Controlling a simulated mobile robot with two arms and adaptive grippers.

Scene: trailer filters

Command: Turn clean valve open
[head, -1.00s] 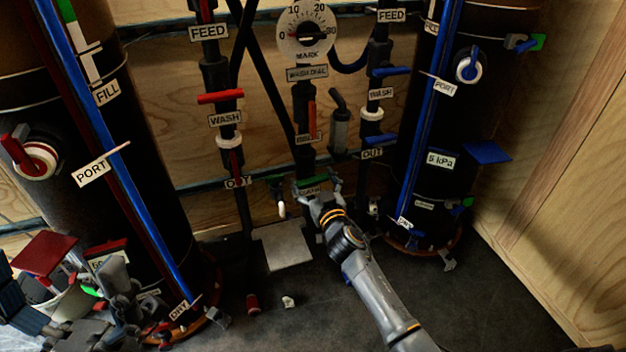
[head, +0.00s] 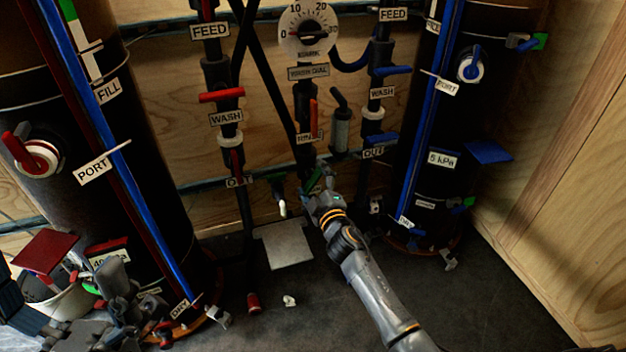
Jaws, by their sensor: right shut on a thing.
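My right gripper (head: 319,187) is shut on this handle, coming from below right. Its fingers hide part of the handle and the label there. My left gripper (head: 112,285) is at the lower left, in front of the left black tank, among cluttered grey parts. I cannot tell whether its fingers are open or shut.
A dial (head: 306,31) is above the middle pipe. A red wash handle (head: 221,96) is to the left and a blue wash handle (head: 392,71) to the right. Black tanks stand at left (head: 150,190) and right (head: 408,165).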

